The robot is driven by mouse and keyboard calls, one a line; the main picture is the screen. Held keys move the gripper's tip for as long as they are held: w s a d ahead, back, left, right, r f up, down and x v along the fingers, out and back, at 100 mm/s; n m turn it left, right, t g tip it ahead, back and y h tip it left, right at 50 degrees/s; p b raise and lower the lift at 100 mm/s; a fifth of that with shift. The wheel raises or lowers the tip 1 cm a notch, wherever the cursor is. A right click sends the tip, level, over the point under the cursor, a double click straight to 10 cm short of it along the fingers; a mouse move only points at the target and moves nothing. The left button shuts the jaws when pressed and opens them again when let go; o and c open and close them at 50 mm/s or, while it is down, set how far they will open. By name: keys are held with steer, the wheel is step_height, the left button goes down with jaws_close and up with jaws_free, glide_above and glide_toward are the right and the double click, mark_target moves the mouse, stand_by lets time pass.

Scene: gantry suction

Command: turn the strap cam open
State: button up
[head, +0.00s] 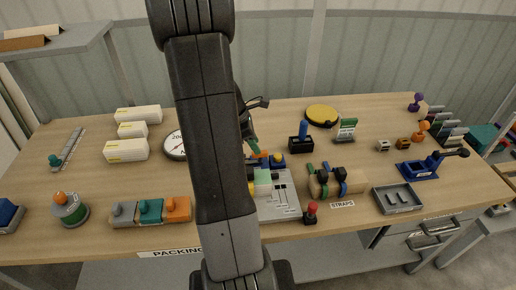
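A tan roll-like piece (352,182) with green and blue bands around it lies on the bench, right of centre, behind a "STRAPS" label (342,204). A cam cannot be clearly made out on it. A blue base with a lever and black knob (418,169) stands further right; I cannot tell whether this is the strap cam. My gripper (249,125) is mostly hidden behind my arm link. Only dark parts show at the link's right edge, left of the banded roll and apart from it. Its fingers cannot be made out.
A red-knobbed lever (311,210) stands close in front of the roll. A grey tray (398,199) lies to its right. A grey panel (283,207) is to its left.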

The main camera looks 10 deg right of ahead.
mark_target(255, 158)
steer(key=shift+x, duration=1.8)
jaws_close()
